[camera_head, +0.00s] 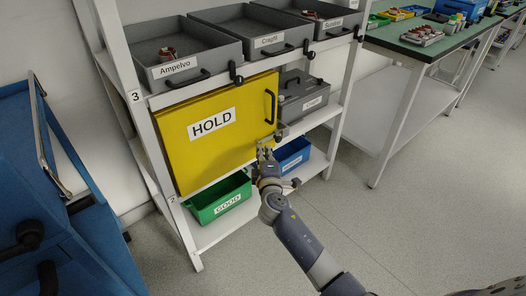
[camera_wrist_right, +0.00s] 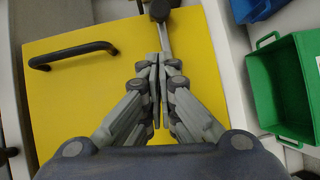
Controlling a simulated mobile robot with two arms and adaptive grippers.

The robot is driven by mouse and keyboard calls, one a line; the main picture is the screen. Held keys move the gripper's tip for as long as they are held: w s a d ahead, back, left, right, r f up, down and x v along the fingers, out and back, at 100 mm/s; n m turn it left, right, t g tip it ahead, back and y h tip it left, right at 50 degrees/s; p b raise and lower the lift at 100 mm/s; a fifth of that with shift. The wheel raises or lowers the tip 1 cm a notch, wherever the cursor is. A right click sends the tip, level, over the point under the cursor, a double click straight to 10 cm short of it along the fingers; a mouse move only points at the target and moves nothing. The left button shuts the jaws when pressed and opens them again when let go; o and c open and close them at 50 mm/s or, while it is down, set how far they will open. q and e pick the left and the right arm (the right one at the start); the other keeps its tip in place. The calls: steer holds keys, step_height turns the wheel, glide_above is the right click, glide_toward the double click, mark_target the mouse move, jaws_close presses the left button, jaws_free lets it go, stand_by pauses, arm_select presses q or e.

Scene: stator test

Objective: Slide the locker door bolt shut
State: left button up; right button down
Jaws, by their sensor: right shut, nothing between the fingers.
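The yellow locker door (camera_head: 185,150) labelled HOLD stands closed in the shelf rack. Its black handle (camera_head: 270,106) is near the right edge. The small bolt (camera_head: 281,134) sits at the door's lower right edge, below the handle. In the right wrist view the bolt (camera_wrist_right: 162,22) shows as a dark knob with a grey metal bar by the door edge. My right gripper (camera_head: 265,150) is shut and empty, in front of the door's lower right part. In the right wrist view its fingertips (camera_wrist_right: 155,60) are close to the bar; whether they touch it, I cannot tell.
Grey labelled trays (camera_head: 190,62) stand on the shelf above. A grey box (camera_head: 303,100) is right of the door. Green (camera_head: 222,203) and blue (camera_head: 296,158) bins are below. A blue cart (camera_head: 90,235) is at left. The floor (camera_head: 410,215) at right is clear.

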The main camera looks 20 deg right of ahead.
arm_select(q)
steer(key=shift+w+d+f+p, duration=0.15)
steer(key=shift+w+d+p, duration=0.25)
steer(key=shift+d+p, duration=0.15)
arm_select(e)
steer(key=v, duration=0.8)
steer(key=shift+s, duration=0.35)
steer(key=shift+d, duration=0.15)
arm_select(q)
steer(key=shift+w+a, duration=0.1)
